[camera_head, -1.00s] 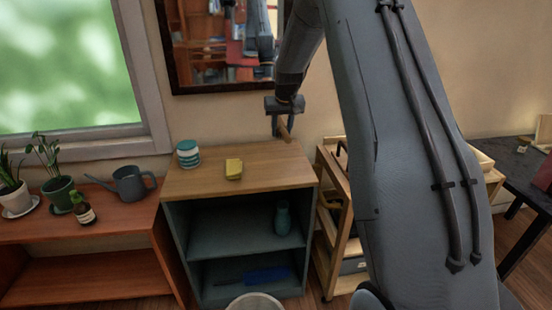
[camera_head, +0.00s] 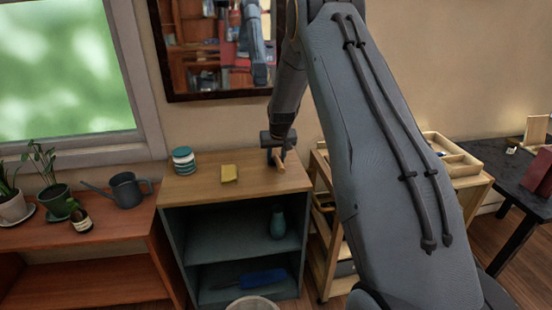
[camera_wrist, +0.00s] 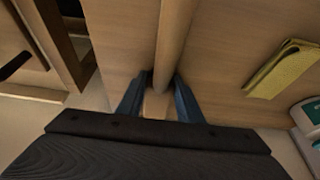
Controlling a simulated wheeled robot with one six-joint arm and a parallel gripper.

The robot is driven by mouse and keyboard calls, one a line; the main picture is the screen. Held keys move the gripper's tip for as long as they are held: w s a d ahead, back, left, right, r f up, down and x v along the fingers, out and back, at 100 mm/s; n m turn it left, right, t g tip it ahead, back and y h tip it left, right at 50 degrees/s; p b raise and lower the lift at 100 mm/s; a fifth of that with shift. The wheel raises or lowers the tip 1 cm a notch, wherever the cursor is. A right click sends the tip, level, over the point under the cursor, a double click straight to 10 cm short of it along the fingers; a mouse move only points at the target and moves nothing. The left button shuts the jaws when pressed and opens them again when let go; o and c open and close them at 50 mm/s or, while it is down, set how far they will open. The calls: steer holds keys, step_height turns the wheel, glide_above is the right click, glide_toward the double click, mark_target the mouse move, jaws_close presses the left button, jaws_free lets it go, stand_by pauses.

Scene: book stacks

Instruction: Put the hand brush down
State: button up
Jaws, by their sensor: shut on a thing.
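My gripper (camera_head: 278,158) is over the right part of the wooden cabinet top (camera_head: 205,188), pointing down. It is shut on the hand brush (camera_head: 281,165), of which a light wooden handle shows. In the wrist view the handle (camera_wrist: 173,45) runs away from between the two fingers (camera_wrist: 158,95), above the wooden top. The brush is at or just above the surface; I cannot tell whether it touches. Its bristles are not visible.
The cabinet's shelves below hold a teal vase (camera_head: 278,222) and a blue object (camera_head: 262,278). A wooden cart (camera_head: 322,235) stands at right, a mirror (camera_head: 210,50) behind.

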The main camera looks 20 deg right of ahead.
steer(key=shift+f, duration=0.15)
steer(key=o, duration=1.2)
steer(key=b+v, duration=0.2)
steer(key=v, duration=0.9)
steer(key=shift+w+b, duration=0.15)
steer(key=shift+b, duration=0.2)
steer(key=shift+s+a+r, duration=0.15)
steer(key=shift+s+r, duration=0.15)
steer(key=shift+r, duration=0.25)
steer(key=s+a+f+g, duration=0.1)
steer(key=s+a, duration=0.3)
steer(key=s, duration=0.8)
steer(key=s+a+n+g, duration=0.1)
steer(key=s+a, duration=0.4)
steer(key=s, duration=0.7)
steer(key=s+a+f+n+g, duration=0.1)
steer(key=s+a, duration=0.4)
steer(key=s, duration=0.8)
steer(key=shift+s+a+f+g+y, duration=0.1)
steer(key=shift+a+f+g+y, duration=0.2)
steer(key=shift+g+y, duration=0.15)
